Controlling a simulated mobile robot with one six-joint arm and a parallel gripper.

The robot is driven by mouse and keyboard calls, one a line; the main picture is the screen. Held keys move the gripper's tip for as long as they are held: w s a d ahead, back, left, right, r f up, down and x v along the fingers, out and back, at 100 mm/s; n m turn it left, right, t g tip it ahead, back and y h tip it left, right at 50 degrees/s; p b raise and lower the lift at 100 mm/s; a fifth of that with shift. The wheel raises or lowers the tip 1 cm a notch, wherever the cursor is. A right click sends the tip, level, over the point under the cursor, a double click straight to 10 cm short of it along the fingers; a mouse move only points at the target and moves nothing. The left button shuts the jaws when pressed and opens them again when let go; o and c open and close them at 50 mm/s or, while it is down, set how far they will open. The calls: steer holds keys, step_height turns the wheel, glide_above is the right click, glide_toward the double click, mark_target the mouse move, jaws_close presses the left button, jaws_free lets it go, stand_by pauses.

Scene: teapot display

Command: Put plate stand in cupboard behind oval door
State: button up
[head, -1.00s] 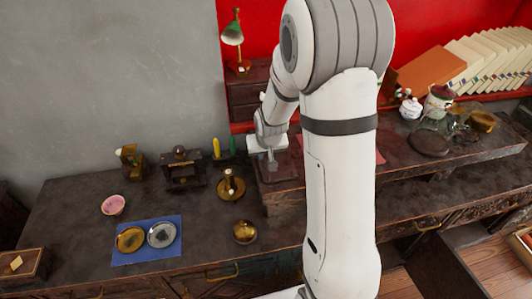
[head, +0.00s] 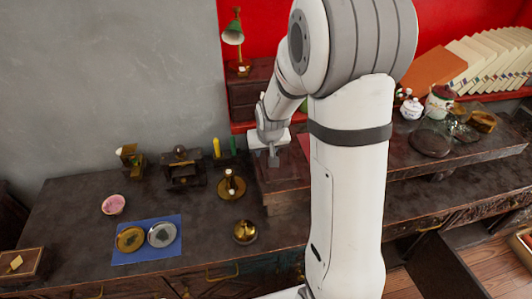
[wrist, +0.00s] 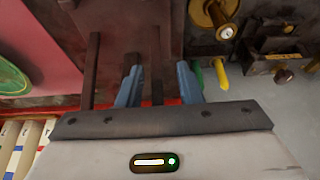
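My gripper (head: 273,160) points down over the raised dark wooden shelf in the middle of the head view. In the wrist view its two blue fingers (wrist: 158,85) stand apart. Thin dark upright bars, which look like parts of the plate stand (wrist: 157,62), show there: one lies between the fingers with gaps visible at its sides, and another is left of them. The stand cannot be made out clearly in the head view, where my arm and gripper cover that spot. I cannot identify an oval door in either view.
A brass candlestick (head: 231,185), a dark press-like object (head: 183,168) and green and yellow candles (head: 217,148) stand left of the gripper. A blue mat (head: 146,254) bears two round dishes. A red-lidded pot (head: 440,101) stands right of my arm.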

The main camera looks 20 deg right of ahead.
steer(key=v, duration=0.9)
steer(key=s+r, duration=0.3)
steer(key=s, duration=0.7)
steer(key=s+a+r+g, duration=0.1)
steer(key=s+r, duration=0.1)
steer(key=s, duration=0.7)
steer(key=shift+s+a+r+n+g, duration=0.2)
steer(key=shift+s+r+n+g, duration=0.1)
steer(key=shift+s+r, duration=0.1)
steer(key=shift+o, duration=0.5)
steer(key=shift+s+f, duration=0.1)
steer(key=shift+s, duration=0.35)
